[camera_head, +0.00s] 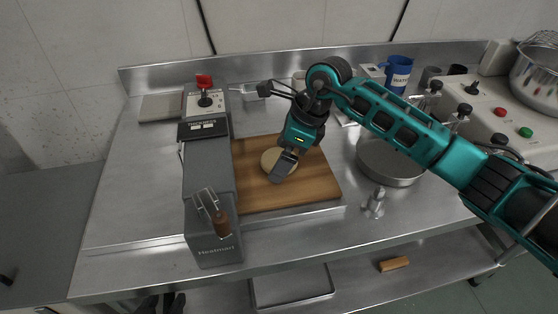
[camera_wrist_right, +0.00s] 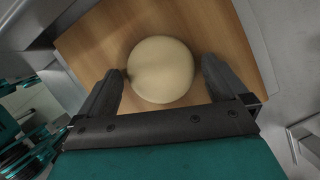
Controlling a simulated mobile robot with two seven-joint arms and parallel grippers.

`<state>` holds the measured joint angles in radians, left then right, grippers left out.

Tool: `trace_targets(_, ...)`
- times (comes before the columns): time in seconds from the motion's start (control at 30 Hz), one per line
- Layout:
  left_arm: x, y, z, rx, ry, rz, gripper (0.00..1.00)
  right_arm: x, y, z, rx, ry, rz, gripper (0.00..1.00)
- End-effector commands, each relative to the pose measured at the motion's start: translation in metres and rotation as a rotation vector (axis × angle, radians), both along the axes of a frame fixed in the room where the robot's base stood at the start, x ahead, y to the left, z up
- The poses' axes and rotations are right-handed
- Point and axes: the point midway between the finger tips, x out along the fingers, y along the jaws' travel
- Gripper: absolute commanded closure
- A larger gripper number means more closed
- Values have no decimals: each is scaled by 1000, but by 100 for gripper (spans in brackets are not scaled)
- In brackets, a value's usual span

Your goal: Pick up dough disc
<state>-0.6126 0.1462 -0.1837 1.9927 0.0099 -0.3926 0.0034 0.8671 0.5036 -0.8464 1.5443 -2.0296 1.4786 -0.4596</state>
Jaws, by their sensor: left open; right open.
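The pale round dough disc (camera_head: 271,160) lies on the wooden board (camera_head: 315,185). In the right wrist view the disc (camera_wrist_right: 160,58) lies between the two dark fingers of my right gripper (camera_wrist_right: 165,68). The right gripper (camera_head: 284,169) is open over the disc and hides part of it in the head view. The fingers stand on either side of the disc; I cannot tell whether the left one touches it. My left gripper (camera_head: 161,302) shows only as dark fingers, apart and empty, at the bottom edge of the head view, away from the disc.
A grey dough sheeter (camera_head: 208,175) with a red knob stands left of the board. A round metal pan (camera_head: 390,163) and a small metal fitting (camera_head: 375,203) lie to the right. A blue mug (camera_head: 397,73) stands at the back. The steel table's left part is clear.

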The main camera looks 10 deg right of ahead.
Motion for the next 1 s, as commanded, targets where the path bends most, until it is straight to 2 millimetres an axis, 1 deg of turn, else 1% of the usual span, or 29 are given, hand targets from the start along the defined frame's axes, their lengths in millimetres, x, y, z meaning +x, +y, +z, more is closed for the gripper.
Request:
trace_targets(0.13, 0, 0, 0, -1, 0, -1, 52, 0, 0, 0, 0, 0, 1, 0)
trace_targets(0.17, 0, 0, 0, -1, 0, -1, 52, 0, 0, 0, 0, 0, 1, 2)
trace_targets(0.6, 0, 0, 1, -1, -1, -1, 52, 0, 0, 1, 0, -1, 1, 44)
trace_targets(0.67, 0, 0, 1, -1, -1, -1, 52, 0, 0, 1, 0, -1, 1, 49)
trace_targets(0.87, 0, 0, 1, -1, -1, -1, 52, 0, 0, 1, 0, -2, 1, 49)
trace_targets(1.0, 0, 0, 1, 0, -1, 0, 52, 1, 0, 6, 1, -3, 1, 49)
